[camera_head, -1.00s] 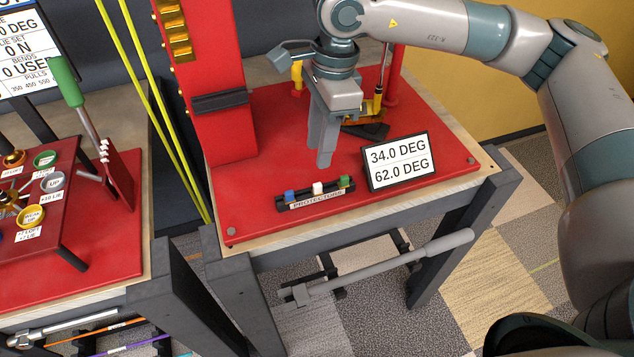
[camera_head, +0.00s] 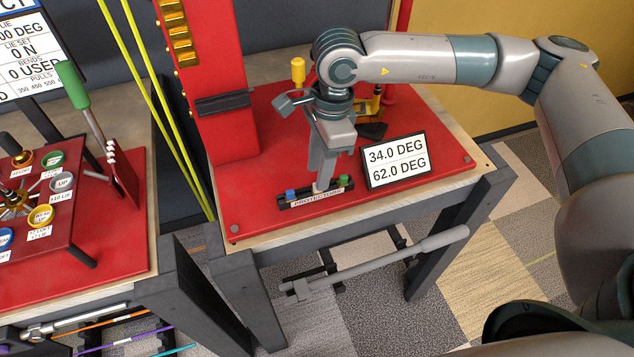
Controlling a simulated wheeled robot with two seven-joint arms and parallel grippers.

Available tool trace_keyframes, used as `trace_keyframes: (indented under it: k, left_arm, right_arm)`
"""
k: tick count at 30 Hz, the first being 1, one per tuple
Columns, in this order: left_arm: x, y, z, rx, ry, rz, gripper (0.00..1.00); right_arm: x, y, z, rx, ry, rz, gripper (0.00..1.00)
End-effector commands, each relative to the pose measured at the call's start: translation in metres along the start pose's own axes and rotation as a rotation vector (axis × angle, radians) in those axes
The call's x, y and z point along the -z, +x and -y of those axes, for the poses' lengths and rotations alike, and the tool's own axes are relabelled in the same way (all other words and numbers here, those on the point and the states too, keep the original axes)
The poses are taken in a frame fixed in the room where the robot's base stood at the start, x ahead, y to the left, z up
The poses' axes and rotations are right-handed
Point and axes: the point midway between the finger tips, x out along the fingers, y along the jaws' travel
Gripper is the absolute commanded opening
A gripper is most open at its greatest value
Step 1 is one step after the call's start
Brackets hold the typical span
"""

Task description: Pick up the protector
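The protectors sit in a small black rack (camera_head: 338,195) with a "PROTECTORS" label at the front of the red bench. The blue protector (camera_head: 290,194) is at the left end and the green protector (camera_head: 343,181) at the right end. The white middle protector is mostly hidden behind my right gripper (camera_head: 320,186). That gripper points down, its fingertips at the rack's middle slot, between blue and green. The view does not show whether its fingers are closed on the white protector. My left gripper is out of view.
A display (camera_head: 396,160) reading 34.0 DEG and 62.0 DEG stands just right of the rack. A red column (camera_head: 225,130) rises behind on the left. A yellow-and-black device (camera_head: 372,118) is behind the gripper. The red bench top (camera_head: 262,208) is clear left of the rack.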

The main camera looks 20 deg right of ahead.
Motion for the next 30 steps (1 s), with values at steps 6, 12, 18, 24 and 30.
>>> trace_keyframes:
  k: [6, 12, 18, 24, 30]
  left_arm:
    - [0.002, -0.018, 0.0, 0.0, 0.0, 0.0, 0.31]
    - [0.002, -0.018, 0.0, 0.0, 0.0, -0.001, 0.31]
    - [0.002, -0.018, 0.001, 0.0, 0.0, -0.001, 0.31]
    - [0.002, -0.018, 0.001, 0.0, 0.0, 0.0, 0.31]
    - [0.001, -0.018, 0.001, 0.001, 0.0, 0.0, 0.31]
  right_arm:
    - [0.002, 0.022, -0.003, -0.004, 0.001, 0.0, 0.31]
    - [0.002, 0.031, -0.002, 0.0, 0.0, 0.0, 0.31]
    - [0.002, 0.031, -0.002, 0.0, 0.0, 0.0, 0.31]
    - [0.002, 0.031, -0.002, 0.0, 0.0, 0.0, 0.29]
    - [0.002, 0.03, -0.002, 0.0, 0.0, 0.0, 0.0]
